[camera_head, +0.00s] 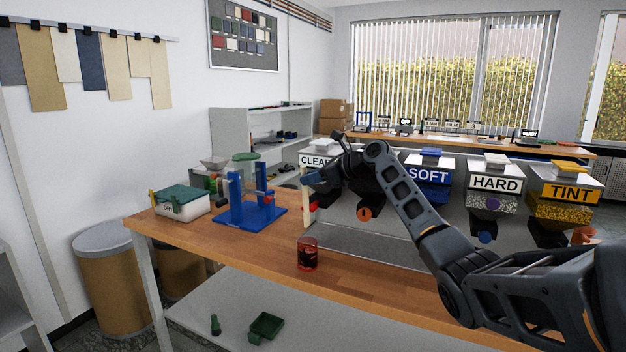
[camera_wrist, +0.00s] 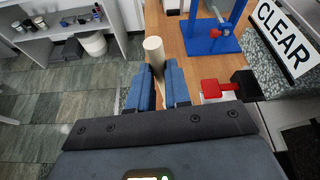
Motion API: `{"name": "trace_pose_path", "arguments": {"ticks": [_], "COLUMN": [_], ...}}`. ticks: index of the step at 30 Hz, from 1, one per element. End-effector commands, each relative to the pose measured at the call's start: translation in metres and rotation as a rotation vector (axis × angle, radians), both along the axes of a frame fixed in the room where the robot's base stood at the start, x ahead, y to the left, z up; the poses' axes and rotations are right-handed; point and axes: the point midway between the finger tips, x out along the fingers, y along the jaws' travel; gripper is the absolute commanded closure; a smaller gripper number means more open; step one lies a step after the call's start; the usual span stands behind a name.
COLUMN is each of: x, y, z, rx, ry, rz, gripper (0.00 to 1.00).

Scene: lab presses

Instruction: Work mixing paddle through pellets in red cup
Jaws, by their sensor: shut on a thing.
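The red cup (camera_head: 307,253) stands upright on the wooden bench near its front edge. It is see-through, with dark contents low inside. My gripper (camera_head: 315,180) is above the bench, behind and higher than the cup. It is shut on the mixing paddle (camera_head: 306,213), a pale wooden stick hanging down from the jaws. In the wrist view the paddle's round end (camera_wrist: 153,45) sticks up between the blue fingers of my gripper (camera_wrist: 158,85). The paddle is apart from the cup. Its lower end is hard to make out, and the cup does not show in the wrist view.
A blue stand (camera_head: 250,213) and a green-lidded box (camera_head: 181,203) are on the bench left of my gripper. The CLEAR hopper's red lever (camera_wrist: 215,88) is close to my gripper's right. SOFT (camera_head: 430,172), HARD (camera_head: 494,183) and TINT (camera_head: 570,192) hoppers stand farther right.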

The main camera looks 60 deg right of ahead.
Motion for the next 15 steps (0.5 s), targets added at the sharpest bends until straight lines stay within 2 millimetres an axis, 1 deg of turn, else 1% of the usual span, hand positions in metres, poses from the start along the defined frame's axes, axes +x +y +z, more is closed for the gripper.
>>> {"name": "trace_pose_path", "arguments": {"ticks": [8, 9, 15], "x": [0.000, 0.000, 0.000], "y": [0.001, 0.001, 0.001], "z": [0.005, -0.001, -0.017], "rx": [0.002, 0.002, 0.002], "ry": [-0.002, -0.002, -0.001], "rz": [0.006, 0.006, 0.006], "gripper": [1.00, 1.00, 1.00]}}
